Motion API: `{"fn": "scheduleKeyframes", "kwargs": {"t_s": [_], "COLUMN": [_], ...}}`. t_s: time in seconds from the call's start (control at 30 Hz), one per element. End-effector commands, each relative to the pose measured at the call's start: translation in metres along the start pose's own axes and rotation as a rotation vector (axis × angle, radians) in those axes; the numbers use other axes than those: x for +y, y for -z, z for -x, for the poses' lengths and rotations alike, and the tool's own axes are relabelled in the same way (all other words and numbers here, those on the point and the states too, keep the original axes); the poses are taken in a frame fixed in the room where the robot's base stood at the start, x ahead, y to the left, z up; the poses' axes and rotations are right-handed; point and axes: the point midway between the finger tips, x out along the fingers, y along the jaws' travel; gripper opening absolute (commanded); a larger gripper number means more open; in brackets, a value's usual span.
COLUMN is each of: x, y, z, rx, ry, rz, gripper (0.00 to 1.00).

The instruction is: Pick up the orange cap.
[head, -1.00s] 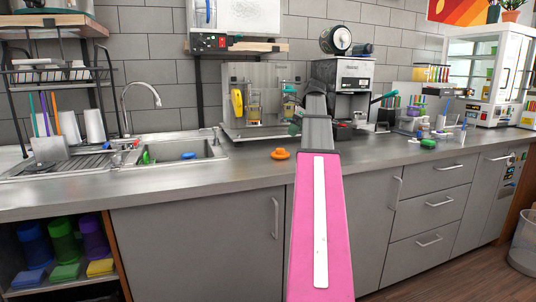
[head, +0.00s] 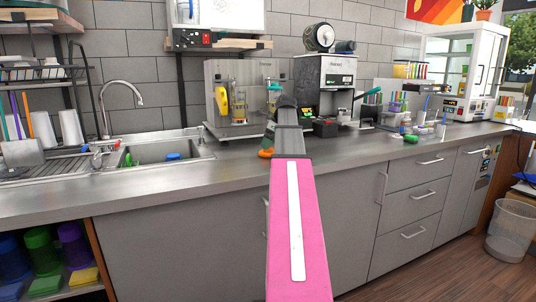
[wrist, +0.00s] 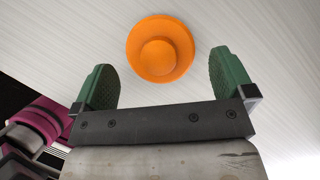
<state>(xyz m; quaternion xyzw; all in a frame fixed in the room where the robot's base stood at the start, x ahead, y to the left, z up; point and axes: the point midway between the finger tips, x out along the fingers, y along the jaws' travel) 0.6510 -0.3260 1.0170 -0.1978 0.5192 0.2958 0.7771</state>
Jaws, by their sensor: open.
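The orange cap (wrist: 160,48) is a round disc with a raised round middle. It lies on the grey metal counter. In the wrist view it shows whole, just beyond the gap between my fingertips and roughly centred on it. In the head view the orange cap (head: 266,153) shows only partly, at the left edge of my arm near the gripper. My gripper (wrist: 162,80) has two green ribbed fingers spread wide with nothing between them. In the head view my arm hides most of the gripper (head: 270,135).
A sink (head: 160,152) lies to the left. Behind the cap stand a metal cup machine (head: 220,85) and a grey coffee machine (head: 325,75). Small bottles and a green item (head: 411,139) stand farther right. The counter (head: 225,172) left of the cap is clear.

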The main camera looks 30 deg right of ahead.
Motion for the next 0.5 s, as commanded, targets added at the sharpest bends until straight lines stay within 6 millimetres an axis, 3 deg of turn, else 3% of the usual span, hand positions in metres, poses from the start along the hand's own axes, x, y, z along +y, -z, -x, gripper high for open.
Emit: {"fn": "scheduleKeyframes", "kwargs": {"t_s": [0.2, 0.5], "x": [0.003, 0.002], "y": [0.004, 0.003], "z": [-0.03, -0.035], "rx": [0.0, -0.001], "ry": [-0.001, 0.0], "rz": [0.0, 0.0], "gripper": [1.0, 0.97]}}
